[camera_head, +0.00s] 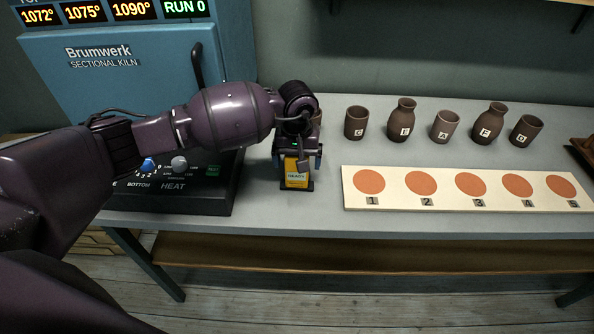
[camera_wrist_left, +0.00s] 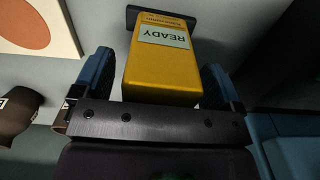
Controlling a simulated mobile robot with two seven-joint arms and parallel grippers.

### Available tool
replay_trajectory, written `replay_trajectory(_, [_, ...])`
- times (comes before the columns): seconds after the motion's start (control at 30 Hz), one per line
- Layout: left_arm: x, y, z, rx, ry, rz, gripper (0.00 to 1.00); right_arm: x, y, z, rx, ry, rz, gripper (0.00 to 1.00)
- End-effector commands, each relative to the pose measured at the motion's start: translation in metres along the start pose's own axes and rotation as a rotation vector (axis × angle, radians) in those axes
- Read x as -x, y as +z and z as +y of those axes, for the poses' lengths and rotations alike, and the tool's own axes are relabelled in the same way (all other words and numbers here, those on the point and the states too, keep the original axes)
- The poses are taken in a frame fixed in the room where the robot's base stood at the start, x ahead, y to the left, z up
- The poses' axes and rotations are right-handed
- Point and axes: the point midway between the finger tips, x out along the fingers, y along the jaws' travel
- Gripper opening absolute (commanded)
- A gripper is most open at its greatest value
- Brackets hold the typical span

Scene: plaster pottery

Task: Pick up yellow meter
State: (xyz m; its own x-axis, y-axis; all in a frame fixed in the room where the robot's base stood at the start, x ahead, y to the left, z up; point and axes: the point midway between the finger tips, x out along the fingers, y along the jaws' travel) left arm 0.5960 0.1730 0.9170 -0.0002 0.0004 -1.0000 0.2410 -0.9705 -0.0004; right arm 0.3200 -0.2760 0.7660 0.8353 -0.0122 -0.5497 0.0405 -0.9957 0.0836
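The yellow meter (camera_head: 296,173) stands on the grey table, right of the kiln's control box, with a pale READY display and a dark base. In the left wrist view the yellow meter (camera_wrist_left: 162,68) lies between the two blue-padded fingers. My left gripper (camera_head: 298,158) reaches down over it from above. In the wrist view my left gripper (camera_wrist_left: 160,85) is open, with a finger on each side of the meter. A narrow gap shows on the left side; contact on the right side is unclear. My right gripper is not in view.
A white board (camera_head: 445,190) with numbered orange discs lies to the right. Several brown lettered pots (camera_head: 401,120) stand behind it. The black control box (camera_head: 180,185) with knobs is close on the left, in front of the blue kiln (camera_head: 130,70).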

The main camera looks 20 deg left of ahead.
Motion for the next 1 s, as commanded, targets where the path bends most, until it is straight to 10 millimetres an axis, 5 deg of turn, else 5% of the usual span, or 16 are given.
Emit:
replay_trajectory(0.37, [0.0, 0.0, 0.0, 0.0, 0.0, 0.0, 0.33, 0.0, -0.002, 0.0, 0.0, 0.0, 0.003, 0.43])
replay_trajectory(0.73, [0.011, -0.001, 0.0, 0.0, 0.001, 0.004, 0.33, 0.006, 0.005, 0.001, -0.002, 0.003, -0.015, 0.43])
replay_trajectory(1.0, [0.067, -0.002, 0.0, -0.001, 0.001, 0.009, 0.33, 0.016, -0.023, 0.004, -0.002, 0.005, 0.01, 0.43])
